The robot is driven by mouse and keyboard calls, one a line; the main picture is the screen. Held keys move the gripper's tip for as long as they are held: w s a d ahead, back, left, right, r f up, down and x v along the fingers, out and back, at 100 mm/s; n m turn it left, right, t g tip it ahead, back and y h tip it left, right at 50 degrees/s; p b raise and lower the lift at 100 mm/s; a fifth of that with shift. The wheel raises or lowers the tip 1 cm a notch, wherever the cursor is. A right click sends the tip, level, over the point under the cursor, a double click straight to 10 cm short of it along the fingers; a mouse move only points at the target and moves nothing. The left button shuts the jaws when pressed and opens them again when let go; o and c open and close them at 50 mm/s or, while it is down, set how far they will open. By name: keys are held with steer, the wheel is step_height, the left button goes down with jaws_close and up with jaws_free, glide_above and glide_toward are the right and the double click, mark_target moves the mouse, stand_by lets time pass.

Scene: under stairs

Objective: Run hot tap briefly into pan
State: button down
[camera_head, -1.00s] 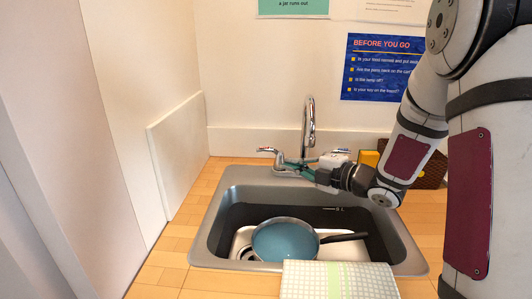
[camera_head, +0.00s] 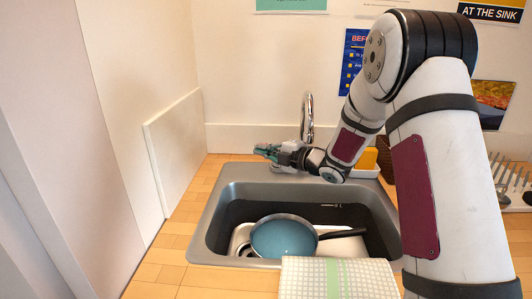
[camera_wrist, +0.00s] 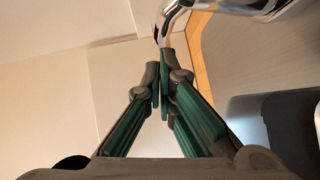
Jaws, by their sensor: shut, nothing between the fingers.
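The pan (camera_head: 285,238), blue inside with a dark handle, sits in the sink (camera_head: 235,190). The chrome tap spout (camera_head: 307,115) rises behind the sink. The left tap handle is mostly hidden behind my gripper in the head view. My gripper (camera_head: 262,150) is at the tap's left side, behind the sink's back rim. In the wrist view its green-lined fingers (camera_wrist: 163,75) are together with nothing seen between them. A chrome part of the tap (camera_wrist: 230,8) shows just beyond the tips, where a small red mark is visible. Whether the fingers touch the handle I cannot tell.
A checked cloth (camera_head: 310,280) lies over the sink's front edge. A pale panel (camera_head: 175,150) stands along the left wall. The counter left of the sink is clear.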

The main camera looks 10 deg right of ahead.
stand_by(0.3)
steer(key=shift+w+f+b, duration=0.15)
steer(key=shift+w+b, duration=0.5)
steer(key=shift+w, duration=0.05)
steer(key=shift+r, duration=0.2)
